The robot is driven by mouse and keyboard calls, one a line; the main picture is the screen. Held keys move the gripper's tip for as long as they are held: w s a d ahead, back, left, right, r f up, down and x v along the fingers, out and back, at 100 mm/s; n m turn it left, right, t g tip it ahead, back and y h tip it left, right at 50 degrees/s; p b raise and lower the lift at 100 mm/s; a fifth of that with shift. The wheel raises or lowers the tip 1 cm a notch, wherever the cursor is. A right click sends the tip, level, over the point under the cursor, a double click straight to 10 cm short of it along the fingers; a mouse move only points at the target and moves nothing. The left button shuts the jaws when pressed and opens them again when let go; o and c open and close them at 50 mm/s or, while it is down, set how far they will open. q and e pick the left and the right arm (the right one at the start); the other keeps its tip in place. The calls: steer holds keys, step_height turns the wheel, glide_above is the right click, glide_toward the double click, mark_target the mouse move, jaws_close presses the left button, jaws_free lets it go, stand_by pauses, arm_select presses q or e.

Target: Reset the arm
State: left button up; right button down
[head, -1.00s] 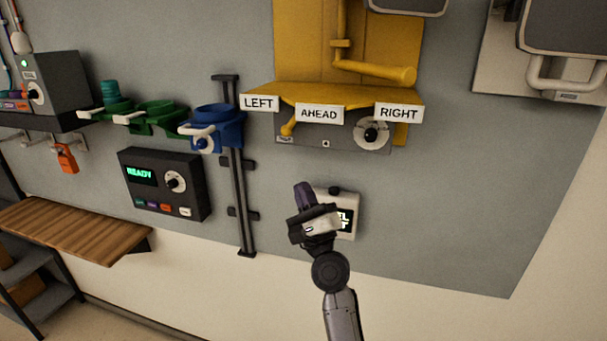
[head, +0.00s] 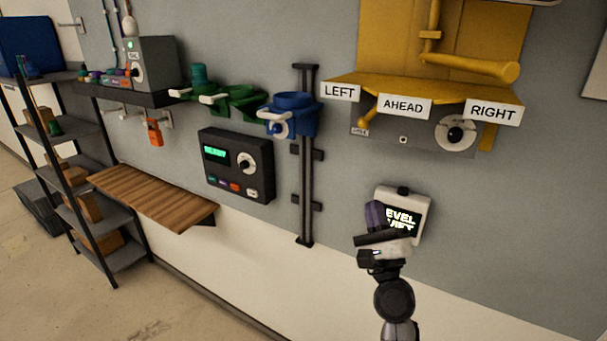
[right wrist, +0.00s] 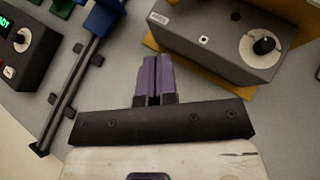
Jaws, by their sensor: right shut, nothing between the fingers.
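My right gripper (head: 374,215) is raised in front of the wall at the lower right of the head view. It partly covers a white wall box (head: 415,207) with a lit display, whose text is partly hidden. In the right wrist view its purple fingers (right wrist: 153,77) are pressed together with nothing between them. They point toward the wall panel and seem to touch nothing. My left gripper is not in view.
A yellow unit (head: 440,85) with LEFT, AHEAD and RIGHT labels sits above. A black control box (head: 237,165), blue holder (head: 290,112) on a vertical rail, and wooden shelf (head: 150,197) are left. A rack (head: 98,190) stands far left.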

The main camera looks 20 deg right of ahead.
steer(key=s+a+f+n+g+y, duration=0.1)
steer(key=a+f+n+g+y, duration=0.35)
steer(key=n, duration=0.85)
steer(key=s+a+f+n+g+y, duration=0.1)
steer(key=a+f+n+g+y, duration=0.4)
steer(key=n, duration=0.8)
steer(key=s+f+n+g+h, duration=0.4)
steer(key=s+f+g, duration=0.9)
steer(key=s+f, duration=2.05)
step_height(320, 180, up, 22)
steer(key=s+h+p, duration=0.1)
steer(key=p, duration=1.9)
steer(key=shift+a+r+m+p, duration=0.2)
steer(key=shift+r+m+p, duration=0.05)
steer(key=shift+m+p, duration=0.15)
